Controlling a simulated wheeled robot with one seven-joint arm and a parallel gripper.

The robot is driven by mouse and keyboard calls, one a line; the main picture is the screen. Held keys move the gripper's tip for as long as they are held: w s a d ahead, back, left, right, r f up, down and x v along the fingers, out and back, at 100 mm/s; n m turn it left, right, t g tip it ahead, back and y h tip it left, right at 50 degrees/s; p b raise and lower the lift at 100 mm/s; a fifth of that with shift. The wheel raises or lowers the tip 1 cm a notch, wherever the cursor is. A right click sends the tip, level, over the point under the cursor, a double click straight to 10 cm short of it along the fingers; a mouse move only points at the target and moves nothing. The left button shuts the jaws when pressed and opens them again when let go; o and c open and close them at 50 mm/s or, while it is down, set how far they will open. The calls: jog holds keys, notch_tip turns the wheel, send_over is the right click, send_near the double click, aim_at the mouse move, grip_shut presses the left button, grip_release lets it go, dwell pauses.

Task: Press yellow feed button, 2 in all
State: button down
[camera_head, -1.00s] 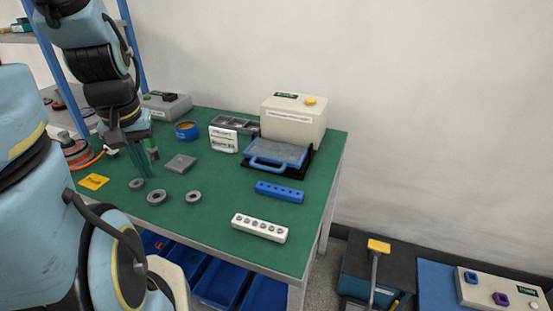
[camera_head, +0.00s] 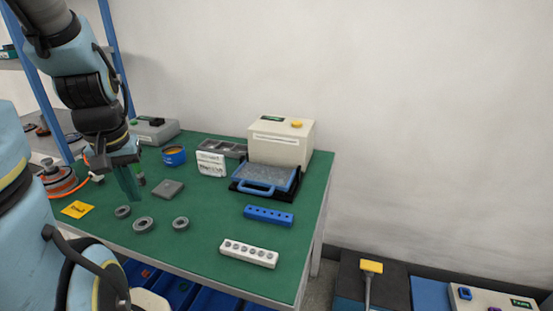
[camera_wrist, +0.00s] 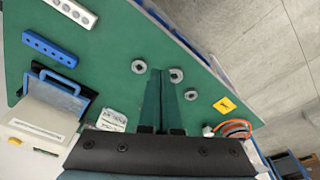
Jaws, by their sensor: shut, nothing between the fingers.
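A yellow button (camera_head: 296,123) sits on top of a cream machine box (camera_head: 280,142) at the back right of the green table. In the wrist view the yellow button (camera_wrist: 14,141) shows at the lower left edge, on the box (camera_wrist: 42,112). My gripper (camera_head: 134,199) hangs with its fingers pointing down over the left part of the table, well left of the button. In the wrist view its green fingers (camera_wrist: 160,74) are together with nothing between them. A yellow-topped lever (camera_head: 371,266) stands on the floor at the right.
A blue-handled tray (camera_head: 267,180) is in front of the box. A blue block (camera_head: 268,216) and white block (camera_head: 249,253) lie on the table's right. Several grey rings (camera_head: 144,223) and a grey plate (camera_head: 167,188) lie near my gripper. A white sign (camera_head: 211,163) stands behind.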

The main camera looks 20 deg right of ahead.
jog(key=w+d+r+m+t, duration=0.25)
jog(key=w+d+m, duration=0.6)
jog(key=w, duration=0.45)
notch_tip(320, 180, up, 5)
jog(key=m+t+h+p, duration=0.2)
jog(key=m+t+h, duration=0.25)
jog(key=m, duration=1.85)
send_over(298, 124)
jog(key=shift+g, duration=0.5)
jog(key=shift+f, duration=0.1)
notch_tip(298, 124, down, 7)
jog(key=b, duration=0.6)
jog(key=shift+f+b, duration=0.1)
jog(key=shift+b, duration=0.3)
jog(key=shift+f+b, duration=0.4)
jog(key=shift+f, duration=0.35)
jog(key=shift+f, duration=0.15)
jog(key=shift+f, duration=0.3)
